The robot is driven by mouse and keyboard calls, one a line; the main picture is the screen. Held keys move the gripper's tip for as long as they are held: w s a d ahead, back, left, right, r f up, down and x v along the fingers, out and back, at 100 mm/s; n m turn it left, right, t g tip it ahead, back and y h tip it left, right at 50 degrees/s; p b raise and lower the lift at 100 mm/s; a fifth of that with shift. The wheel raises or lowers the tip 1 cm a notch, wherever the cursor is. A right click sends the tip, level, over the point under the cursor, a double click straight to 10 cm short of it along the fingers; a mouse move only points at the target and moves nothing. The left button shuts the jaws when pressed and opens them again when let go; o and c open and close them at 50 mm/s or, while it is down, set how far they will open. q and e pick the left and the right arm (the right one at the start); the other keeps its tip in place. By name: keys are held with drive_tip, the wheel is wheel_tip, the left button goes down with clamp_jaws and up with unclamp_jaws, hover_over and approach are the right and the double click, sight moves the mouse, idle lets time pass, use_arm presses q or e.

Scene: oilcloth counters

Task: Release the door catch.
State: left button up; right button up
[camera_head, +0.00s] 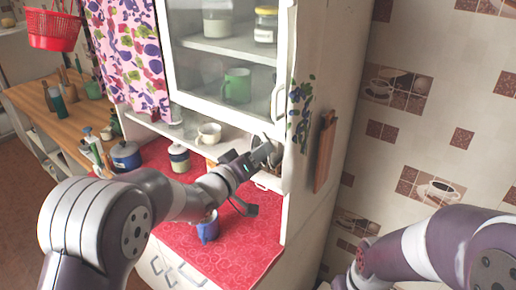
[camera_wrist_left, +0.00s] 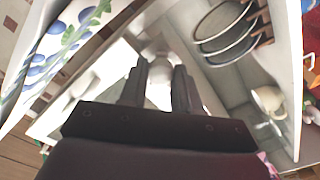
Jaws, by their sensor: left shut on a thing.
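The white-framed glass cabinet door (camera_head: 222,113) is in the upper middle of the head view. A pale looped handle (camera_head: 278,101) shows at its lower right. My left gripper (camera_head: 268,147) reaches up to the door's lower right corner. In the left wrist view, my left gripper (camera_wrist_left: 160,88) is shut on a pale, rounded piece (camera_wrist_left: 160,73), which looks like the door catch. The fingers cover most of it, so its exact shape is hidden. My right gripper is out of view; only part of the right arm shows at the lower right.
A red cloth (camera_head: 245,245) covers the counter below, with a blue mug (camera_head: 208,229) near my left forearm. A pale cup (camera_head: 208,133) stands on the shelf. Plates (camera_wrist_left: 222,30) sit close by in the wrist view. A wooden board (camera_head: 325,151) hangs on the cabinet's side.

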use_arm(q)
drive_tip(key=n+p, duration=0.4)
drive_tip(key=n, duration=0.5)
drive_tip(key=shift+n, duration=0.4)
idle(0.4)
drive_tip(key=o, duration=1)
drive_tip(key=shift+a+f, duration=0.1)
drive_tip(key=shift+o, duration=0.2)
drive_tip(key=b+v, duration=0.4)
drive_tip(key=v, duration=0.8)
drive_tip(key=shift+s+a, duration=0.15)
drive_tip(key=shift+s, duration=0.05)
